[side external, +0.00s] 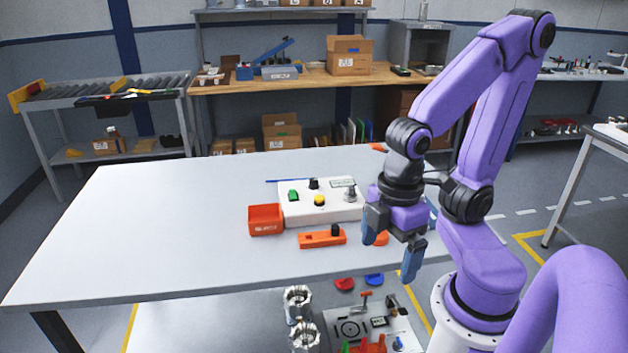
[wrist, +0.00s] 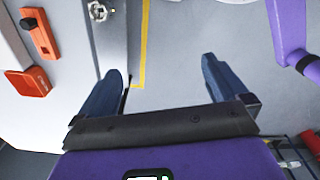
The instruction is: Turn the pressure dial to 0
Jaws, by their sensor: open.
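A white control box (side external: 322,206) lies on the table in the side external view. It carries a green switch (side external: 293,195), a black knob (side external: 313,183), a yellow button (side external: 319,200) and a grey knob (side external: 350,193) near a small label. I cannot read which one is the pressure dial or its setting. An orange block (side external: 318,239) with a black knob (side external: 336,230) lies in front; it also shows in the wrist view (wrist: 40,36). My gripper (side external: 391,246) is open and empty, right of the box and block. Its spread fingers (wrist: 163,68) have only floor between them.
A red-orange bin (side external: 265,220) stands left of the control box. A blue rod (side external: 287,181) lies behind it. Another orange piece (side external: 381,239) is partly hidden by my gripper. The left part of the table (side external: 130,235) is clear. Metal housings (side external: 297,304) sit below the front edge.

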